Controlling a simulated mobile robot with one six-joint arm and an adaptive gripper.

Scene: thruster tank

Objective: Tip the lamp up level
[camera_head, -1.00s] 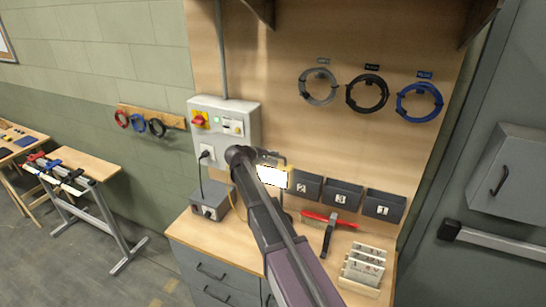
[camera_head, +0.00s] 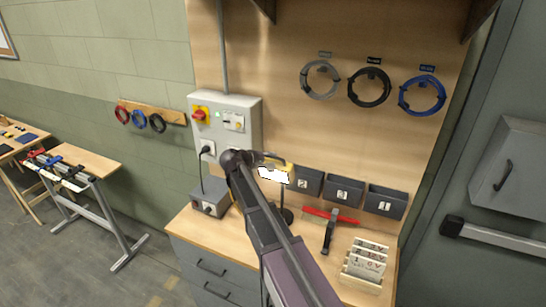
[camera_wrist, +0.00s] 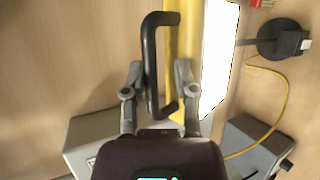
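The work lamp (camera_head: 274,174) has a yellow body and a bright white panel, and stands on a dark post with a round base (camera_head: 284,215) on the bench. Its panel faces out and partly downward. In the wrist view the yellow lamp body (camera_wrist: 183,45) and glowing panel (camera_wrist: 216,60) run up the picture. The black C-shaped handle (camera_wrist: 151,70) stands out from the body. My gripper (camera_wrist: 158,70) has its fingers apart, one each side of the handle bar, with visible gaps. In the head view my arm partly hides the lamp post.
A grey control box (camera_head: 225,120) is on the wall left of the lamp, with a small grey unit (camera_head: 210,197) below. Numbered bins (camera_head: 343,190), a red-and-black tool (camera_head: 330,220) and a card rack (camera_head: 365,265) are to the right.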

